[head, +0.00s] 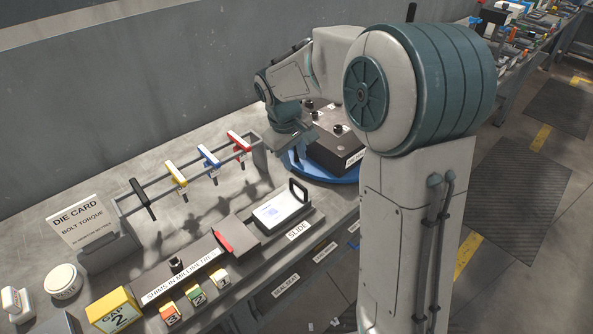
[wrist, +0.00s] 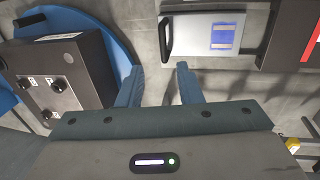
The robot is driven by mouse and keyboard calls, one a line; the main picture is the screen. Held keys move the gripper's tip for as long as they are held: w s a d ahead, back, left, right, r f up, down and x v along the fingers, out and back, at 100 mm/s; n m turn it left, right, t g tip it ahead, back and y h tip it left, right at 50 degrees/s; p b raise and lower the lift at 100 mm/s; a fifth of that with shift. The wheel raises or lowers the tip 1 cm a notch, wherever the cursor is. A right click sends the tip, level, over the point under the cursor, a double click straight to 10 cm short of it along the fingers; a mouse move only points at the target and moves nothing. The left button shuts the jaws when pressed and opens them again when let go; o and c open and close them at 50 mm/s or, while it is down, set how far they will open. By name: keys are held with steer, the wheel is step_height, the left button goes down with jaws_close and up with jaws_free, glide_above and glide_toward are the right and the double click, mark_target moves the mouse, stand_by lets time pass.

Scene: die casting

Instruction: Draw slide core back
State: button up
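In the head view the fingertips cannot be made out behind my arm.
A dark box (head: 335,152) with knobs stands on a blue disc (head: 306,172) beside my gripper. A rack (head: 190,175) of coloured-handled tools is behind the slide. A red piece (head: 223,242) and the shim track (head: 181,275) lie left. Bare bench lies between disc and slide.

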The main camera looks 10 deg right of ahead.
steer(key=shift+s+a+r, duration=0.15)
steer(key=shift+a+r, duration=0.05)
steer(key=shift+r, duration=0.95)
steer(key=shift+s+a+r, duration=0.1)
steer(key=shift+a+r, duration=0.1)
steer(key=shift+r, duration=0.9)
steer(key=s+d+m+t+y, duration=0.1)
steer(key=s+d+m, duration=0.1)
steer(key=s, duration=0.9)
steer(key=s+d+f+m, duration=0.1)
steer(key=s+d+m, duration=0.2)
steer(key=s, duration=0.9)
steer(key=shift+d+f+m+t+y, duration=0.2)
steer(key=shift+m+t+y, duration=0.2)
steer(key=shift+m, duration=0.4)
steer(key=shift+s, duration=0.1)
